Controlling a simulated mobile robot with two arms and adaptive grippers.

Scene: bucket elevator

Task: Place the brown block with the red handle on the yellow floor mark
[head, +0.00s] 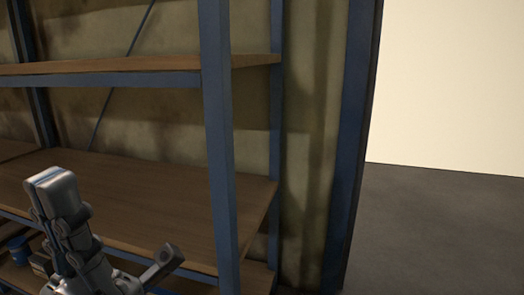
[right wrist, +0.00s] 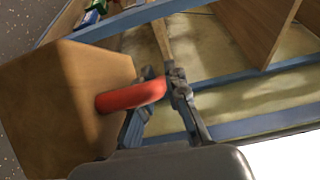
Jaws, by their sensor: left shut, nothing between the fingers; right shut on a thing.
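The brown block (right wrist: 55,100) fills the left of the right wrist view and looks tilted there. Its red handle (right wrist: 130,95) sticks out toward my right gripper (right wrist: 161,76). The right gripper is shut on this handle, with a finger at each side of its end. The right gripper and the block do not show in the head view. My left gripper (head: 52,184) is at the lower left of the head view, in front of the shelf, shut and empty. The yellow floor mark is in neither view.
A blue-framed shelf rack (head: 219,150) with brown boards fills the left of the head view. Small items, one a blue container (head: 18,250), sit on its lower level. Bare dark floor (head: 440,230) lies at the right, before a pale wall (head: 450,80).

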